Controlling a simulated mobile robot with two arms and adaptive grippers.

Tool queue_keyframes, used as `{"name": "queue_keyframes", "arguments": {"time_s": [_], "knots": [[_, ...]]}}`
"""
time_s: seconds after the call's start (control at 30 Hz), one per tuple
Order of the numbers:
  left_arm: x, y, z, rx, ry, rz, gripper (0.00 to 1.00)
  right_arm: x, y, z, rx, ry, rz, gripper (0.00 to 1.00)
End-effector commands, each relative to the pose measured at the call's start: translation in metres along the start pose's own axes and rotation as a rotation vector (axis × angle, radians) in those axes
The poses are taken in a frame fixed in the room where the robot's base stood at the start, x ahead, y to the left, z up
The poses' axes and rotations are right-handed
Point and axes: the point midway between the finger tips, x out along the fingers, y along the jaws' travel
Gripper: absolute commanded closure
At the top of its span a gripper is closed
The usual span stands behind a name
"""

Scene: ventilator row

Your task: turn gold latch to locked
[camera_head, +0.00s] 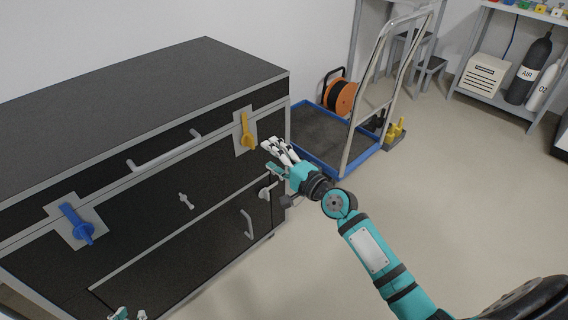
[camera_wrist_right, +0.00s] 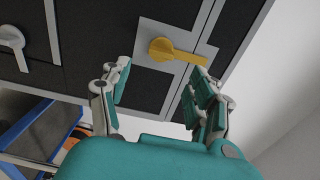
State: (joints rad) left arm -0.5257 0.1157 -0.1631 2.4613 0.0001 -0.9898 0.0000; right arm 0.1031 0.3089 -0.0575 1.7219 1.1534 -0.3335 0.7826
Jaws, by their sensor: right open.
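The gold latch (camera_head: 247,131) sits on a pale plate at the right end of the black case's front, its handle pointing up in the head view. It also shows in the right wrist view (camera_wrist_right: 175,52), with its round hub and handle between and beyond my fingers. My right gripper (camera_head: 270,155) is open and empty, just right of and below the latch; no contact is visible. In the right wrist view its two fingers (camera_wrist_right: 160,95) stand apart. Only a tip of my left gripper (camera_head: 128,314) shows at the bottom edge of the head view.
The black case (camera_head: 130,90) has a blue latch (camera_head: 76,224) at left, a bar handle (camera_head: 165,152) and small grey latches (camera_head: 186,200). A blue-edged cart (camera_head: 325,168) with a metal push bar stands behind my right gripper. Open floor lies to the right.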

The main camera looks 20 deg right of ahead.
Motion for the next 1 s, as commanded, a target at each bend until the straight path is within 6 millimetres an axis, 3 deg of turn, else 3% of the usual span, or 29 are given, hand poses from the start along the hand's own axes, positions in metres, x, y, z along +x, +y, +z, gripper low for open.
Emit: {"name": "queue_keyframes", "arguments": {"time_s": [0.1,0.3,0.83,0.93,1.0], "knots": [[0.000,0.000,0.000,0.000,0.000,0.000,0.79,-0.023,0.001,0.000,-0.001,0.000,0.002,0.38],[0.000,0.000,0.000,0.000,0.001,0.000,0.79,-0.043,0.000,0.000,0.000,-0.001,0.001,0.38],[0.000,0.000,0.000,0.000,0.001,-0.001,0.79,-0.046,0.000,0.000,0.000,-0.001,0.000,0.38],[0.000,0.000,0.000,-0.001,0.000,0.000,0.79,-0.049,0.005,0.011,-0.047,-0.018,0.019,0.38],[0.000,0.000,0.000,-0.001,0.000,0.000,0.79,-0.057,0.015,0.032,-0.147,-0.053,0.056,0.38]]}}
